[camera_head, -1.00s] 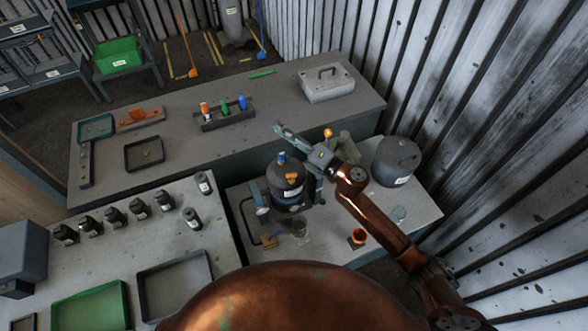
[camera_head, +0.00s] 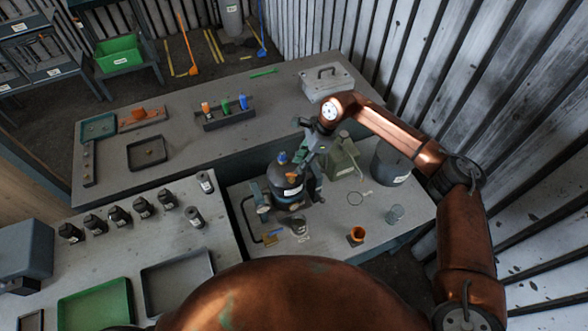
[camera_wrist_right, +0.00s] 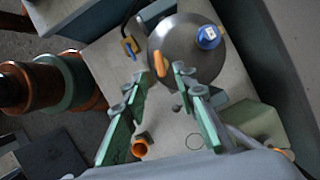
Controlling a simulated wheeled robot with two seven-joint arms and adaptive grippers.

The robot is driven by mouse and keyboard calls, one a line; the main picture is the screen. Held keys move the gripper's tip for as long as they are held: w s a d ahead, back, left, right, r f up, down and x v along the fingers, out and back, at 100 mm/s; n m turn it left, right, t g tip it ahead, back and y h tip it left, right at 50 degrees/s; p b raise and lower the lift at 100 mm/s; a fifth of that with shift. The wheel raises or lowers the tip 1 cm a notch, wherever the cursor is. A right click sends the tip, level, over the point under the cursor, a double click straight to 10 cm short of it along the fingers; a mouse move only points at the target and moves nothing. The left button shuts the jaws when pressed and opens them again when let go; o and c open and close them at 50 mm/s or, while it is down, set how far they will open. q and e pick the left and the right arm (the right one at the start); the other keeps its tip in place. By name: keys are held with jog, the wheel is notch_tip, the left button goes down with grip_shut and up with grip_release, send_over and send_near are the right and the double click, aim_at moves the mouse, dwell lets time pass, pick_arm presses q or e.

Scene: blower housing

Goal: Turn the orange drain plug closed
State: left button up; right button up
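The dark round blower housing (camera_head: 285,190) stands upright on the lower right bench, with a blue cap (camera_head: 282,158) on top. An orange tab (camera_head: 291,176), which looks like the drain plug, sits on it. In the right wrist view the orange plug (camera_wrist_right: 160,63) stands up from the grey dome (camera_wrist_right: 185,45), beside the blue cap (camera_wrist_right: 208,37). My right gripper (camera_head: 303,166) points down at the housing top. In the wrist view my right gripper (camera_wrist_right: 159,74) is open and empty, with its fingertips either side of the plug's line; contact cannot be told. My left gripper is not in view.
A green can (camera_head: 342,160) and a dark drum (camera_head: 391,166) stand behind. Several black bottles (camera_head: 119,214) and trays are on the left bench.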

aim_at(292, 173)
jog(key=shift+p+x, duration=0.5)
jog(key=shift+x, duration=1.95)
jog(key=shift+a, duration=0.1)
grip_shut()
